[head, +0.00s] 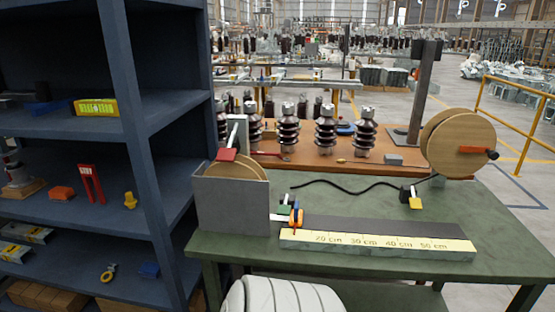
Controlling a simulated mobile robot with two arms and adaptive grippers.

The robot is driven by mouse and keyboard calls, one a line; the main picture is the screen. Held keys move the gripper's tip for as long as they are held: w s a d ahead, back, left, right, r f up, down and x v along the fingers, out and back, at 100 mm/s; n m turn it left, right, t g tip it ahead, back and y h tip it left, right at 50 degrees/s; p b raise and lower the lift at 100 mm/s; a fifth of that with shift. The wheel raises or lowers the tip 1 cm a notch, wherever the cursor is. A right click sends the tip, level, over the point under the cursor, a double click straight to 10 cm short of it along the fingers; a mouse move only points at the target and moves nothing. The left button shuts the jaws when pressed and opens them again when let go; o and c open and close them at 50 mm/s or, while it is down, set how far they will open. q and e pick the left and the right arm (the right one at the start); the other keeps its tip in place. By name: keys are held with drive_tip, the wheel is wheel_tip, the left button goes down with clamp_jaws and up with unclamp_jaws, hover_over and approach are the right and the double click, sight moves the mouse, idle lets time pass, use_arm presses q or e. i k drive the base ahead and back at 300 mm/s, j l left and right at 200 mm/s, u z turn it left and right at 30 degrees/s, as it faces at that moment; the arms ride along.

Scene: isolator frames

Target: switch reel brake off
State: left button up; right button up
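A wooden reel (237,171) sits in a grey open-topped box (232,207) at the left end of the green table. A red block (227,155) rests at the reel's top, beside an upright light-grey post (240,132); it looks like a brake part, but I cannot tell its setting. Neither gripper is in view. A white rounded part of mine shows at the bottom edge.
The green table (330,268) carries a ruler block (378,244), a black cable (340,189), a small orange-and-blue tool (296,216) and a yellow-tagged black block (410,196). Several insulators stand on the orange bench behind. A dark-blue shelf (140,150) closes off the left.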

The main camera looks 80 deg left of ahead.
sight(228, 154)
drive_tip(key=u, duration=3.1)
